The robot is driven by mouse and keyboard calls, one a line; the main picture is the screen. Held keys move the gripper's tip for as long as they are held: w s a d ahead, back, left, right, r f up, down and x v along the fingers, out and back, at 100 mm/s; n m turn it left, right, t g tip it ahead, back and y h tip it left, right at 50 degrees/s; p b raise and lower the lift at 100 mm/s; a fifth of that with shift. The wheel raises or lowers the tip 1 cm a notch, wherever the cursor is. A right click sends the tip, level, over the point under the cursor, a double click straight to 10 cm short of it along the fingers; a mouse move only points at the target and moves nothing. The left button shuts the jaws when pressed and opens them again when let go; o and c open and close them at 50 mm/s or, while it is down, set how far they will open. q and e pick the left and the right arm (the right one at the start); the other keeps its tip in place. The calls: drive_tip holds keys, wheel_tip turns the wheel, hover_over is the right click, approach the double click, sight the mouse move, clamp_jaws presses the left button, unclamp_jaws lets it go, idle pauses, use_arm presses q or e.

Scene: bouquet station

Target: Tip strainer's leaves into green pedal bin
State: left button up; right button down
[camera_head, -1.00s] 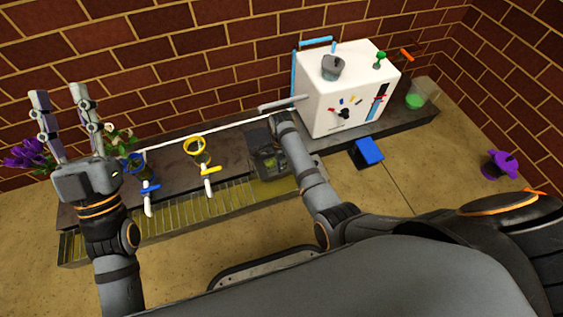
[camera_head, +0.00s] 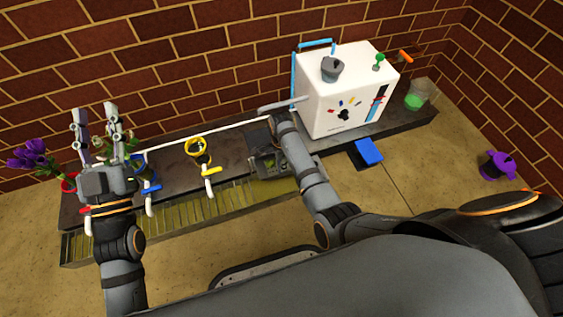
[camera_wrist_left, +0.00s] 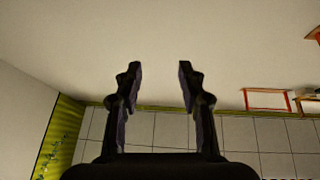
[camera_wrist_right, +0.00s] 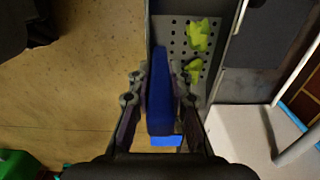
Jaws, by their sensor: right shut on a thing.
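The strainer (camera_wrist_right: 178,38) is a grey perforated basket with yellow-green leaves (camera_wrist_right: 198,36) lying in it, seen in the right wrist view. In the head view the leaves (camera_head: 284,165) show as a small patch beside my right forearm. My right gripper (camera_wrist_right: 160,90) is shut on a blue handle (camera_wrist_right: 160,95) at the strainer's near end. In the head view my arm partly covers the strainer. A green object (camera_wrist_right: 18,165), possibly the green pedal bin, is cut off at the right wrist view's lower left. My left gripper (camera_head: 96,108) is open, empty and pointing up.
A white box (camera_head: 345,95) with a grey cup (camera_head: 332,68) on top stands at the back. A yellow ring funnel (camera_head: 199,147) and taps line the counter. A blue pedal (camera_head: 368,151) lies in front. Purple flowers (camera_head: 30,155) stand left, a purple object (camera_head: 497,165) far right.

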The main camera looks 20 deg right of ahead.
drive_tip(key=shift+r+p, duration=0.6)
drive_tip(key=shift+p, duration=0.05)
drive_tip(key=shift+r+p, duration=0.25)
drive_tip(key=shift+p, duration=0.05)
use_arm(q)
drive_tip(key=shift+s+f+g, duration=1.4)
drive_tip(key=shift+f+g, duration=4.1)
drive_tip(key=shift+f, duration=6.1)
use_arm(e)
drive_tip(key=shift+r+p, duration=1.55)
drive_tip(key=shift+p, duration=0.4)
drive_tip(key=shift+r+p, duration=0.95)
drive_tip(key=shift+p, duration=0.15)
use_arm(q)
drive_tip(key=s+f+g, duration=0.3)
drive_tip(key=s+g, duration=0.2)
drive_tip(key=s, duration=0.2)
drive_tip(key=s+f+g, duration=0.4)
drive_tip(key=s+g, duration=0.1)
drive_tip(key=s, duration=0.1)
drive_tip(key=shift+s+n+y+p, duration=0.3)
drive_tip(key=shift+s+y+p, duration=0.05)
drive_tip(key=shift+s+y, duration=0.05)
use_arm(e)
drive_tip(key=shift+r, duration=0.3)
